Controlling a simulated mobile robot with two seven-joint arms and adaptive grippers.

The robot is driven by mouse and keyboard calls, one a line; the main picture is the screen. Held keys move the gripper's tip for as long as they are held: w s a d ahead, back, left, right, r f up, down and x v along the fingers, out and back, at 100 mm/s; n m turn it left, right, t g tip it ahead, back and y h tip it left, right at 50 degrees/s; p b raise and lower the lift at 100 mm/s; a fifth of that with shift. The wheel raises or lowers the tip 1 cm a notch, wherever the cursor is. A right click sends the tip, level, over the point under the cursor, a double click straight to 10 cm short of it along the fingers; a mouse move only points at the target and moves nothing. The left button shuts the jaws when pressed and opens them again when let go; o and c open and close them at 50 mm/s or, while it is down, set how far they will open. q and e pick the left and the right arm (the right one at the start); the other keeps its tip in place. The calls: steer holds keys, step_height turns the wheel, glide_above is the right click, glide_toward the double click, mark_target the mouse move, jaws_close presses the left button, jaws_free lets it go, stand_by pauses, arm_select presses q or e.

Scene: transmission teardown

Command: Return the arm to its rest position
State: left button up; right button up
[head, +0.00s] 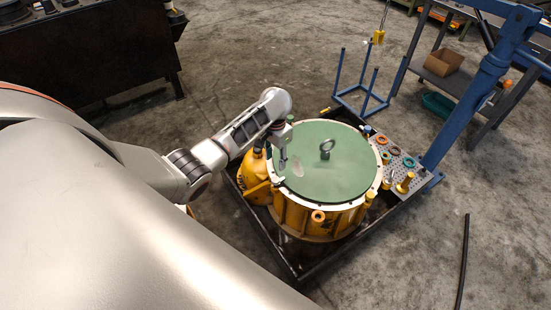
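My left arm comes in from the left, and my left gripper (282,157) is over the left edge of a round green cover (320,185). The gripper is small and partly hidden behind the arm's last link, so I cannot tell whether its fingers are open or shut. The cover has an upright eye ring (327,146) near its middle and lies on a yellow transmission housing (294,214) with a pale flange. My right gripper is not in view.
The housing stands in a black tray (287,264). A perforated plate with coloured rings (395,151) is at its right. A blue hoist frame (463,108) rises on the right, and a yellow hook block (379,37) hangs behind. A dark rod (463,262) lies on the open floor.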

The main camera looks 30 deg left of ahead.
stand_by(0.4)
arm_select(q)
steer(key=s+d+f+t+h, duration=0.1)
steer(key=s+d+f+t, duration=0.3)
steer(key=s+d+f, duration=0.65)
steer(key=s+d+r+m+t, duration=0.1)
steer(key=s+d+r+t, duration=0.2)
steer(key=s+r, duration=0.2)
steer(key=s+d+r+t+h+p, duration=0.1)
steer(key=s+d+r+t, duration=0.2)
steer(key=s, duration=0.7)
step_height(320, 180, up, 2)
steer(key=shift+r+m+t+h, duration=0.15)
steer(key=shift+m+t+h, duration=0.15)
steer(key=shift+m, duration=0.1)
steer(key=shift+d, duration=0.1)
steer(key=c, duration=0.4)
steer(key=shift+o, duration=0.2)
